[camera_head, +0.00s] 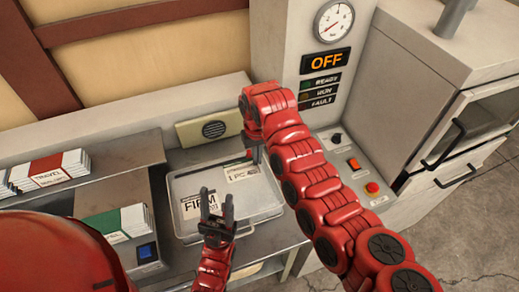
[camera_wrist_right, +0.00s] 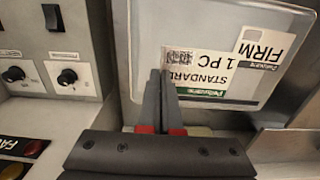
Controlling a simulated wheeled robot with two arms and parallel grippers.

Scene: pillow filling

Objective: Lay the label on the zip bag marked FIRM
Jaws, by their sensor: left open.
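A white label (camera_head: 240,174) reading STANDARD 1 PC, with a green strip, is over the bag's far right part. In the right wrist view the label (camera_wrist_right: 210,77) meets the fingertips of my right gripper (camera_wrist_right: 162,76), whose fingers are nearly together at its edge. My left gripper (camera_head: 216,205) is open and empty above the bag's near side.
Stacks of printed cards sit at the left: red-banded TRAVEL (camera_head: 50,168) and green-banded (camera_head: 118,222). A machine with an OFF display (camera_head: 326,63), knobs and a red button (camera_head: 372,187) stands at the right.

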